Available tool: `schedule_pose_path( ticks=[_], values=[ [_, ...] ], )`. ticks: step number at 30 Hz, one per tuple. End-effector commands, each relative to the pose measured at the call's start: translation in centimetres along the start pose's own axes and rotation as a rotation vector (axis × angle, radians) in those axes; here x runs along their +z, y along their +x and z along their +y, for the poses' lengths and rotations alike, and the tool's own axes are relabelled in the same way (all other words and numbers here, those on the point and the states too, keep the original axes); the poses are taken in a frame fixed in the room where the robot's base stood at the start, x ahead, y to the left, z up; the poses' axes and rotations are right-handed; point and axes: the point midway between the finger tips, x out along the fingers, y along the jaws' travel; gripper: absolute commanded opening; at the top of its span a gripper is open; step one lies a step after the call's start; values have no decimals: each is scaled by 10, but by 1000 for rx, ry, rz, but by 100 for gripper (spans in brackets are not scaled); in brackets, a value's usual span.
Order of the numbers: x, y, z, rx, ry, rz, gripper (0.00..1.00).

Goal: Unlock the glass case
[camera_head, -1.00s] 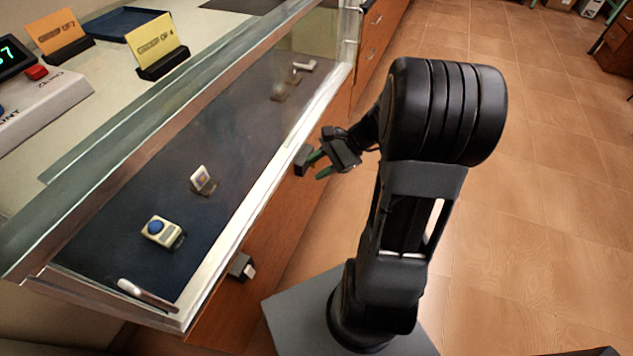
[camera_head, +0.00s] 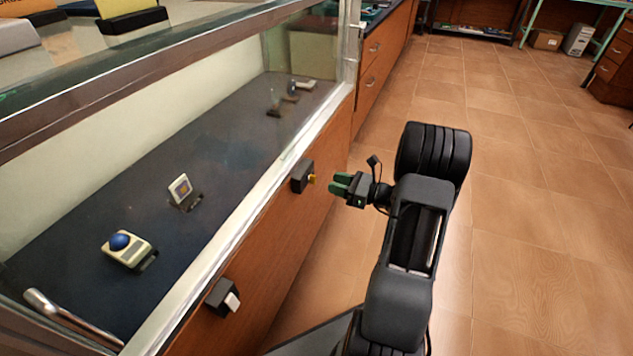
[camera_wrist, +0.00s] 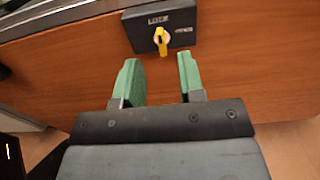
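The glass case (camera_head: 230,110) stands at the left in the head view, with a wooden front panel below its glass. A small black lock box (camera_head: 302,177) with a yellow knob (camera_head: 312,179) is mounted on that panel. In the wrist view the lock box (camera_wrist: 149,28) carries pale lettering, and the yellow knob (camera_wrist: 161,40) points roughly downward. My gripper (camera_head: 339,184) has green fingers, open and empty, a short way in front of the knob. In the wrist view the gripper's fingertips (camera_wrist: 158,66) are spread either side of the knob's line, apart from it.
A second black box with a white part (camera_head: 224,298) is on the panel nearer me. Inside the case are a device with a blue ball (camera_head: 120,242), a small white card-like piece (camera_head: 180,189) and a metal tool (camera_head: 70,318). The tiled floor (camera_head: 540,190) at right is clear.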

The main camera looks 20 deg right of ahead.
Motion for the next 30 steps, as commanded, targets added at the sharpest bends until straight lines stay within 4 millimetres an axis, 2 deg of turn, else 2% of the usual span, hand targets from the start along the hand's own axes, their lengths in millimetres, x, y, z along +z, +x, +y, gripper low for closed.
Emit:
schedule_pose_path(
  ticks=[1, 6, 12, 18, 26, 30],
  values=[
    [-3, 11, 1, 4, -2, 0, 36],
    [-2, 38, 1, 3, -2, 1, 36],
    [-1, 58, 1, 2, -2, 2, 36],
    [0, 66, 0, 0, 0, 0, 36],
    [0, 66, 0, 0, -1, 1, 36],
    [0, 66, 0, 1, -1, 1, 24]
  ],
)
